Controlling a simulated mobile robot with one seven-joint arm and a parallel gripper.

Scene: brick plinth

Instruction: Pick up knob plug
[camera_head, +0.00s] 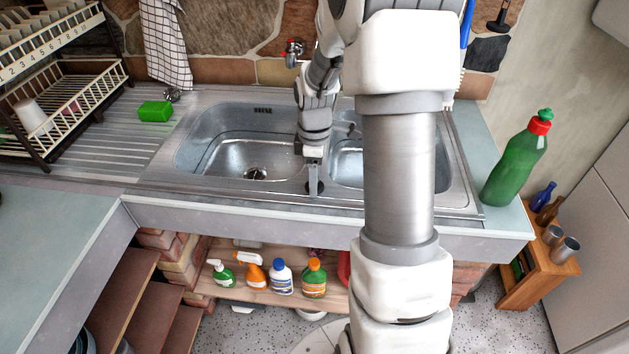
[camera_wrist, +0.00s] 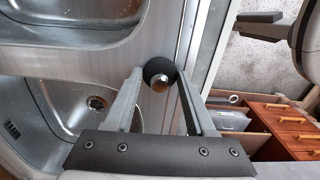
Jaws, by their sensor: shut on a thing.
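The knob plug (camera_wrist: 159,74) shows in the wrist view as a dark round disc with a shiny metal knob. It is between the fingertips of my gripper (camera_wrist: 160,84), which is shut on it. The steel sink surface by the front rim is behind it; I cannot tell whether the plug touches the metal or hangs just above it. In the head view my gripper (camera_head: 314,186) points down at the front of the divider between the two basins, and the plug is too small to make out clearly.
The double sink (camera_head: 222,194) has a basin on either side of my gripper. A green sponge (camera_head: 155,111) lies on the drainboard at left, near a dish rack (camera_head: 85,98). A green bottle (camera_head: 517,160) stands on the right counter. Several cleaning bottles stand on a shelf below.

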